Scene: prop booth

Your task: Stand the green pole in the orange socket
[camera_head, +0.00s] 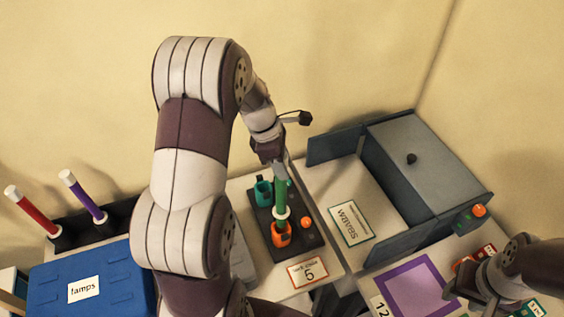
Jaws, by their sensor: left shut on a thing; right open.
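The green pole (281,194) stands roughly upright under my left gripper (275,163), which is shut on its upper part. A white band (281,215) shows low on the pole. Its lower end meets the orange socket (281,236) in the picture; I cannot tell whether it is inside the socket or just above it. The socket is at the front of a dark base board (263,217). My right gripper (462,291) is open at the lower right, partly cut off by the frame edge, far from the pole.
A teal socket (263,191) and an orange button (306,223) are on the same board. Red (32,211) and purple (83,197) poles stand left, behind a blue box (100,262).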

